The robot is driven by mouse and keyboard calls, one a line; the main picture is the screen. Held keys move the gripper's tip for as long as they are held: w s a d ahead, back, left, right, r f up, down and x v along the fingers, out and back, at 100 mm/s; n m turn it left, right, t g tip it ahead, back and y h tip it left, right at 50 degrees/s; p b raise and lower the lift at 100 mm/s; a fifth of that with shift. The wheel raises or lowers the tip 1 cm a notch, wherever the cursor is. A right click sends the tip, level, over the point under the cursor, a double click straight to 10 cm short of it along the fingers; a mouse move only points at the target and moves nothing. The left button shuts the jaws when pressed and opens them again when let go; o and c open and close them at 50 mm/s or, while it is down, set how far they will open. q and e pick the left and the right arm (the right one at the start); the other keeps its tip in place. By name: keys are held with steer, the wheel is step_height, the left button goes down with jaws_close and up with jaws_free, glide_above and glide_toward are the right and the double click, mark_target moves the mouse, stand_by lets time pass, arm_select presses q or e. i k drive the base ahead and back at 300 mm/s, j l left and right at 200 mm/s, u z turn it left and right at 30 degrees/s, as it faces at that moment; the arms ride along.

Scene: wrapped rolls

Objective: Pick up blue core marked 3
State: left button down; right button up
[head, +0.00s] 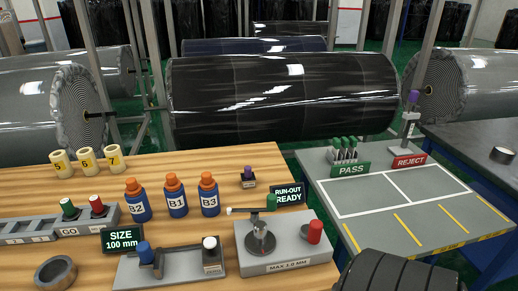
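I see no blue core plainly marked 3. Three blue bottle-like pieces with orange tops stand upright on the wooden table: one marked B2 (137,207), one that reads B1 (175,203), and a right-hand one (209,200) marked B with a digit too small to be sure of. Three cream cores (87,162) stand in a row at the table's back left with dark digits; the right one looks like 7. Neither of my grippers is in view. A dark ribbed shape at the bottom right may be part of my arm.
A grey run-out gauge (284,250) and a size fixture (170,272) stand at the table's front. A metal ring (55,272) lies front left. A grey inspection table (355,205) is on the right. Large wrapped rolls (285,97) hang behind. Wood between the blue pieces and cores is clear.

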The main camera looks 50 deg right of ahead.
mark_target(209, 204)
steer(key=z, duration=1.2)
